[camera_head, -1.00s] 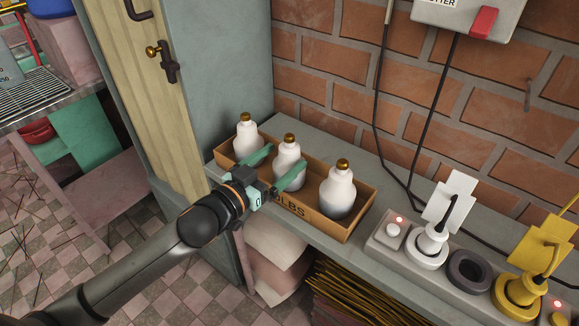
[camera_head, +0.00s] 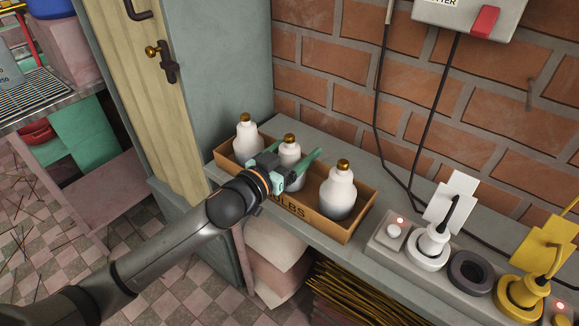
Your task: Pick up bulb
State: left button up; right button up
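Three white bulbs with brass caps stand upright in a brown cardboard box marked BULBS (camera_head: 338,229) on the grey shelf. They are the left bulb (camera_head: 246,137), the middle bulb (camera_head: 289,153) and the right bulb (camera_head: 338,190). My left gripper (camera_head: 300,150) reaches over the front edge of the box. Its green fingers are apart, one on each side of the middle bulb, and hide its lower part. I cannot tell whether they touch it. My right gripper is not in view.
A brick wall (camera_head: 340,60) rises behind the shelf. To the right are a white lamp socket (camera_head: 427,250) with a switch, a dark ring (camera_head: 470,272) and a yellow socket (camera_head: 519,293). A grey cabinet side (camera_head: 225,70) stands close left of the box.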

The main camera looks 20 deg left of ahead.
pick_arm(q)
jog(key=c, duration=0.9)
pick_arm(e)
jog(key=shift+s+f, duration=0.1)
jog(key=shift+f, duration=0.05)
pick_arm(q)
jog(key=shift+r, duration=0.55)
notch_tip(320, 180, up, 3)
jog(key=shift+f+p, duration=0.15)
jog(key=shift+p, duration=0.6)
jog(key=s+d+r+p, duration=0.3)
jog(key=s+r, duration=0.6)
jog(key=s, duration=0.4)
jog(key=shift+s+r+p, duration=0.15)
jog(key=shift+s+p, duration=0.2)
jog(key=shift+p, duration=0.15)
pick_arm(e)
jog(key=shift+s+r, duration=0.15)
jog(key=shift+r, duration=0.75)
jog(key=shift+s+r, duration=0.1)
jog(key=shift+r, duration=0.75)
